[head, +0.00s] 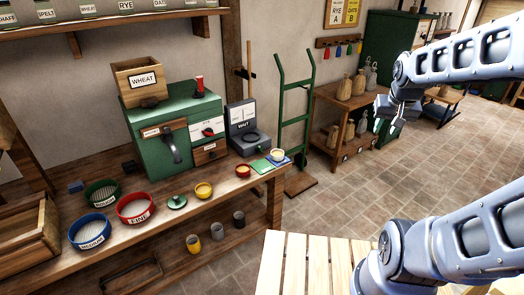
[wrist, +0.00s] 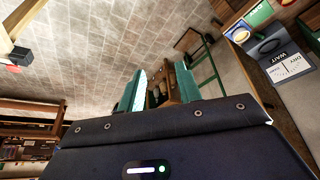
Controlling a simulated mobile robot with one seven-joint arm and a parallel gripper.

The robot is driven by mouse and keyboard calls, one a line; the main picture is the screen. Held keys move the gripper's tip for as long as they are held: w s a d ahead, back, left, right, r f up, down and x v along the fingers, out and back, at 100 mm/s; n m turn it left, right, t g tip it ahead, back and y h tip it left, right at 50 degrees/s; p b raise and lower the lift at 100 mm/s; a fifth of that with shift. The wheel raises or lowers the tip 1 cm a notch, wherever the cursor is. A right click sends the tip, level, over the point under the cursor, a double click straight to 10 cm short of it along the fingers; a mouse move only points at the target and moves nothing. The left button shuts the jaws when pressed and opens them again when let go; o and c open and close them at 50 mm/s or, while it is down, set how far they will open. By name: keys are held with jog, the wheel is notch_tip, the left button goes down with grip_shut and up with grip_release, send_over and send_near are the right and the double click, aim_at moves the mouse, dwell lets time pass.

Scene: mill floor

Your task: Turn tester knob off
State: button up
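The tester (head: 243,128) is a dark grey box on the workbench, right of the green mill. Its display reads WAIT, and a round dark dish sits on its top. A small dark spot on its front (head: 264,151) may be the knob; its setting is too small to tell. The tester also shows upside down at the upper right of the wrist view (wrist: 291,66). My gripper (head: 386,124) hangs in the air well to the right of the tester, touching nothing. In the wrist view its two teal fingers (wrist: 160,88) are spread apart with nothing held between them.
The green mill (head: 172,130) with a WHEAT hopper stands left of the tester. Sieves and small bowls line the bench (head: 160,232). A green hand truck (head: 296,115) and a shelf of sacks (head: 345,103) stand behind. The tiled floor between is open.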

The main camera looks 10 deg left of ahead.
jog(key=w+a+f+m+y, duration=0.1)
jog(key=w+a+f+y, duration=0.1)
jog(key=w+a+f, duration=0.8)
jog(key=w+a+f+m+y, duration=0.1)
jog(key=w+a+f, duration=0.5)
jog(key=f, duration=0.5)
jog(key=w+a+f+m+y, duration=0.3)
jog(key=a+f, duration=0.6)
jog(key=m+t+y, duration=0.4)
jog(key=m, duration=0.9)
send_near(261, 148)
jog(key=s, duration=0.4)
jog(key=s+a, duration=0.1)
jog(key=s, duration=0.1)
jog(key=shift+s+f, duration=0.25)
jog(key=shift+f, duration=0.15)
jog(key=shift+w+r+m+t+h, duration=0.25)
jog(key=shift+w+m+t, duration=0.45)
jog(key=shift+m, duration=0.5)
jog(key=shift+w+d+r+m+t+h, duration=0.1)
jog(key=shift+w+d+m+t+h, duration=0.25)
jog(key=shift+m, duration=0.5)
jog(key=shift+w+d+m+t+h, duration=0.1)
jog(key=shift+w+m+t, duration=0.05)
jog(key=shift+w+m, duration=0.6)
jog(key=x, duration=1)
jog(key=shift+w+a, duration=0.1)
jog(key=shift+w, duration=0.05)
